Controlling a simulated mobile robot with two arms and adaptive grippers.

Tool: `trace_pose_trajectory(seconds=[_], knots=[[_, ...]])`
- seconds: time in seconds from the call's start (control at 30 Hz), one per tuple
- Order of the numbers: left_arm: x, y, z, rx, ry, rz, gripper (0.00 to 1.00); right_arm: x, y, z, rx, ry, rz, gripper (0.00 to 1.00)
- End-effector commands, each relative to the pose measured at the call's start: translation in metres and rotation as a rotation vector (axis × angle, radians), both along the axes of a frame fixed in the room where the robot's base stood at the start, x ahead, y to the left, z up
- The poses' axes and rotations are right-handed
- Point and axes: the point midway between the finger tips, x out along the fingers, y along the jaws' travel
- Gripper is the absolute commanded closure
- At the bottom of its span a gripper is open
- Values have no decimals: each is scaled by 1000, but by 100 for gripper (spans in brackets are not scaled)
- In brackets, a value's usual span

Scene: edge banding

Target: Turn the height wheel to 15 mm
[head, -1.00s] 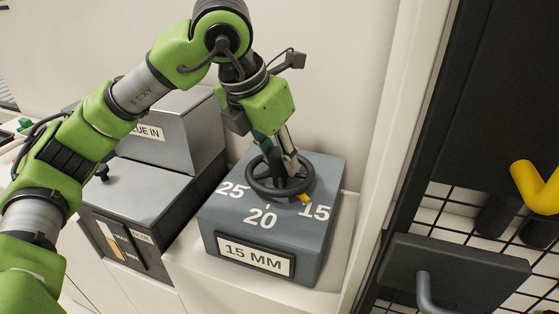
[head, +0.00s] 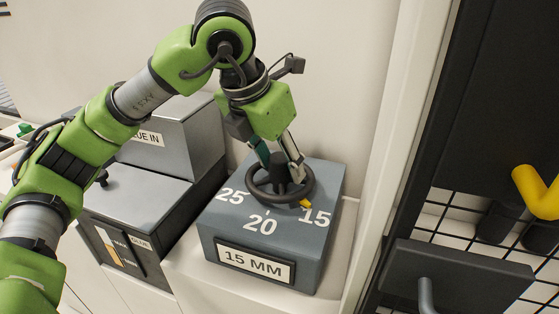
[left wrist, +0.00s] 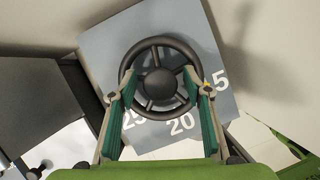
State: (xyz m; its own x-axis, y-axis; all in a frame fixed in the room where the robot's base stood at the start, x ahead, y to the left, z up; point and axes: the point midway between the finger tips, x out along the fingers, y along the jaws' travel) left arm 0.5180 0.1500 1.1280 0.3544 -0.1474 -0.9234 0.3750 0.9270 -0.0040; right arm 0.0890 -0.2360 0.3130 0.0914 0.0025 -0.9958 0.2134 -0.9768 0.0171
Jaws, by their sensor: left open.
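The dark height wheel (head: 262,194) sits on top of a grey box (head: 222,222) marked 25, 20 and 15. Its yellow pointer (head: 306,203) is at the right front of the rim, close to the 15 mark (head: 316,217). A sign on the box front (head: 254,263) reads 15 MM. My left gripper (head: 281,176) is open above the wheel. In the left wrist view its fingers (left wrist: 162,92) are spread, with the wheel's hub (left wrist: 157,83) and spokes between them; I cannot tell whether they touch the rim. My right gripper is not in view.
A grey glue unit (head: 135,205) with a black knob stands to the left of the box. A pale wall post (head: 385,130) rises close on the right. Beyond it are a dark panel with a handle (head: 455,272) and a yellow bent part (head: 537,190).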

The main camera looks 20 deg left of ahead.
Motion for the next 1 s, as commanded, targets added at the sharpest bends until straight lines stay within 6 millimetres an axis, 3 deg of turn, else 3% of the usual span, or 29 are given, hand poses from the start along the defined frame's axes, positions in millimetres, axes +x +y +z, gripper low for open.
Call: trace_pose_trajectory(seconds=[0.17, 0.6, 1.0], knots=[[-3, 1, 10, -1, -2, 0, 55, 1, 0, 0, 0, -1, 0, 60], [-35, 15, 94, -1, -5, 0, 55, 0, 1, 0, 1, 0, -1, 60], [-43, 18, 111, 0, 0, 0, 55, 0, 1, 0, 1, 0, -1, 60]])
